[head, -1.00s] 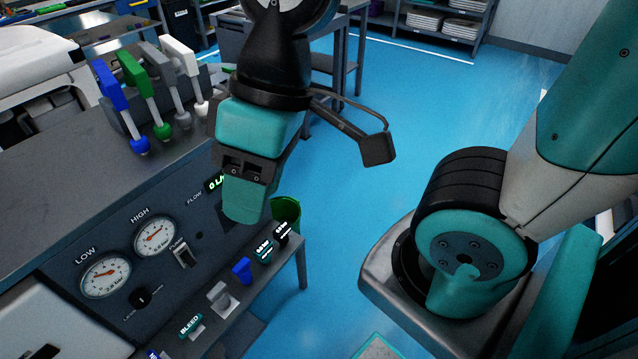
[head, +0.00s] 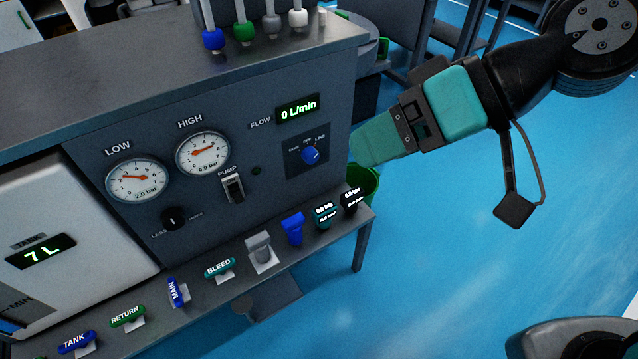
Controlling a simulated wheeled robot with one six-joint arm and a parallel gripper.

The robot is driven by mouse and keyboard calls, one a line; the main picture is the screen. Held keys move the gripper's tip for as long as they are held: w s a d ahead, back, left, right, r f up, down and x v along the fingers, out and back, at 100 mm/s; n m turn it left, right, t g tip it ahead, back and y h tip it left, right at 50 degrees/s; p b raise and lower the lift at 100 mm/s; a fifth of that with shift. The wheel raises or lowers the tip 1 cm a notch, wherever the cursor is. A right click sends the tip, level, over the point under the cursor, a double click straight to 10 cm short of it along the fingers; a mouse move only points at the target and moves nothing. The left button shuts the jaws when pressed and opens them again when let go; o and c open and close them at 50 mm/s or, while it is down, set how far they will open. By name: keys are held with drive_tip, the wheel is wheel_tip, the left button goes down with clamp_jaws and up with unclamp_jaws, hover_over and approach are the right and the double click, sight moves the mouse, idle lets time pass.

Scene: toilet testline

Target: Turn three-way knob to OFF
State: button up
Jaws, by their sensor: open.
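The three-way knob (head: 310,155) is a small blue knob on a dark plate at the right end of the panel, below the flow display. Small white labels stand around it; the right one reads LINE and the top one looks like OFF. Its pointer seems to lean up and right, but it is too small to be sure. My gripper (head: 362,147) is open and seen from the side, its teal fingers pointing left toward the knob. It is to the right of the knob, apart from it, with nothing visible between its fingers.
The panel also carries LOW and HIGH gauges (head: 203,154), a pump switch (head: 233,188) and a flow display (head: 297,109) reading 0 L/min. Several labelled valves, including BLEED (head: 220,268), line the shelf below. A green bin (head: 364,184) stands behind the bench end. Blue floor on the right is open.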

drive_tip(key=w+a+f+m+t+y+b, duration=0.1)
drive_tip(key=w+a+f+y+b, duration=0.1)
drive_tip(key=f+b, duration=0.35)
drive_tip(key=w+a+f+m+t+y+b, duration=0.1)
drive_tip(key=w+f+b, duration=0.2)
drive_tip(key=f+b, duration=0.3)
drive_tip(key=m+t+h+b, duration=0.1)
drive_tip(key=m+t+b, duration=0.9)
drive_tip(key=b, duration=1)
approach(315, 157)
drive_tip(key=shift+n+t, duration=0.3)
drive_tip(key=shift+n, duration=0.1)
drive_tip(key=p+x, duration=0.4)
drive_tip(key=p, duration=1.3)
drive_tip(key=shift+s+a+r+p, duration=0.1)
drive_tip(key=shift+a+r+p, duration=0.1)
drive_tip(key=shift+p, duration=0.1)
drive_tip(key=shift+f+p+x, duration=0.2)
drive_tip(key=shift+p+x, duration=0.3)
drive_tip(key=shift+x, duration=0.9)
drive_tip(key=shift+f+p+x, duration=0.2)
drive_tip(key=shift+p+x, duration=0.3)
drive_tip(key=shift+x, duration=0.85)
drive_tip(key=c, duration=0.9)
